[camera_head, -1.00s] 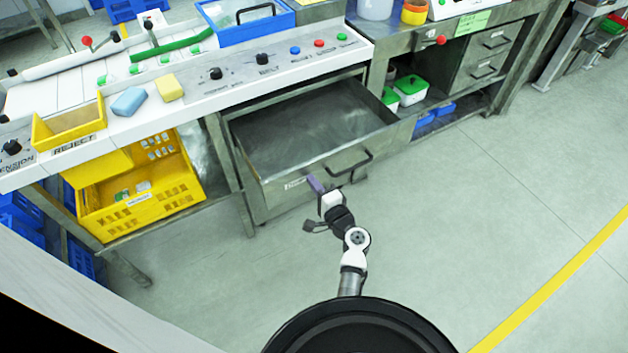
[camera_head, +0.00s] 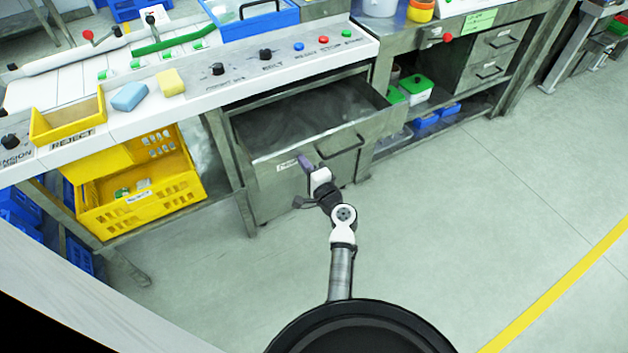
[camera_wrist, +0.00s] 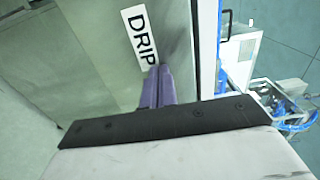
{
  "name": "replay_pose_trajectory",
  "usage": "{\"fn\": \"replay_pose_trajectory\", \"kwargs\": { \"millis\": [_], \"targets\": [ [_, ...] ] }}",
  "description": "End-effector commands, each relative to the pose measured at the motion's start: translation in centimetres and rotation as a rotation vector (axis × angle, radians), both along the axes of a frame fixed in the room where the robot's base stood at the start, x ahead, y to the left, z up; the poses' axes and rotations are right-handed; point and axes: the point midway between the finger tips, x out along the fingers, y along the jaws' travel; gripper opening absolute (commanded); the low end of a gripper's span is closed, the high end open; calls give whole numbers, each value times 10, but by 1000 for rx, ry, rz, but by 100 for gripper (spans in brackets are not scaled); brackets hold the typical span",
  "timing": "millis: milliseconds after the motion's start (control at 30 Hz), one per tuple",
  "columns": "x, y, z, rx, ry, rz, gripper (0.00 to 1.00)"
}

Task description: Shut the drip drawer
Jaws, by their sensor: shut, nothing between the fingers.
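The drip drawer (camera_head: 275,190) is a grey metal drawer under the white control counter. It is partly pulled out, and its open inside shows from above. A dark bar handle (camera_head: 341,148) is on its front. My gripper (camera_head: 305,162) is at the drawer's front face, left of the handle. Its purple fingers (camera_wrist: 158,85) are shut and empty. In the wrist view they are by the white DRIP label (camera_wrist: 140,36) on the drawer front (camera_wrist: 85,45), at or very near the metal. I cannot tell for sure whether they touch.
A yellow crate (camera_head: 140,208) stands left of the drawer, beyond a table leg. Right of it is a shelf with green-lidded tubs (camera_head: 416,84) and blue bins (camera_head: 426,120). The floor (camera_head: 450,220) in front and to the right is clear.

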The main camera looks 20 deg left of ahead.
Motion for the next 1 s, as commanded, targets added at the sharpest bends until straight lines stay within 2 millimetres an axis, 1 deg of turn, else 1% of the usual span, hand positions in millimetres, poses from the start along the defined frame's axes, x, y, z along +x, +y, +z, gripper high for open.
{"fn": "replay_pose_trajectory", "kwargs": {
  "millis": [33, 300, 500, 600, 733, 833, 1000],
  "targets": [
    [11, 15, -4, 1, -6, 5, 0],
    [66, 86, -5, 1, -6, 5, 0],
    [97, 126, -5, 0, -3, 3, 0],
    [108, 141, -4, 1, -2, 2, 0],
    [119, 154, -3, 1, -1, 2, 0],
    [125, 161, -2, 0, 0, 1, 0],
    [129, 165, 0, 1, -1, -1, 0]
  ]
}}
